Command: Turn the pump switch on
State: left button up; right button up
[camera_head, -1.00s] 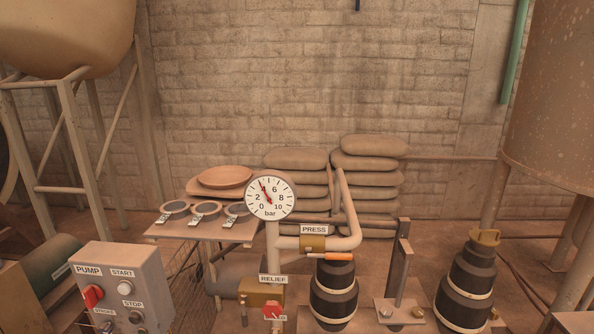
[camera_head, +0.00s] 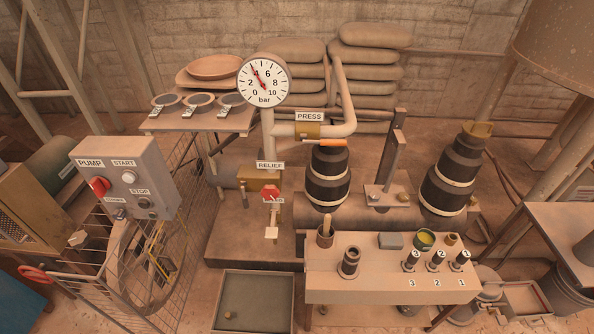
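The pump switch is a red rotary knob (camera_head: 100,187) on the front of a grey control box (camera_head: 150,160) at the left of the head view. A PUMP label (camera_head: 90,162) sits above it. A white START button (camera_head: 129,177) and a dark STOP button (camera_head: 144,203) are to its right. Small lettering below the knob is too small to read surely, so I cannot tell which position the knob is in. Neither of my grippers is in view.
A wire mesh fence (camera_head: 150,265) stands below and beside the box. A pressure gauge (camera_head: 264,80) reads about 4 bar. A red relief handle (camera_head: 271,192) is at the centre. A bench (camera_head: 335,285) holds numbered black items. A tray (camera_head: 253,300) lies on the floor.

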aim_at(99, 184)
jog(key=u, duration=1.25)
jog(key=k, duration=0.45)
jog(key=z, duration=1)
jog(key=i, duration=0.9)
jog(key=u, duration=0.65)
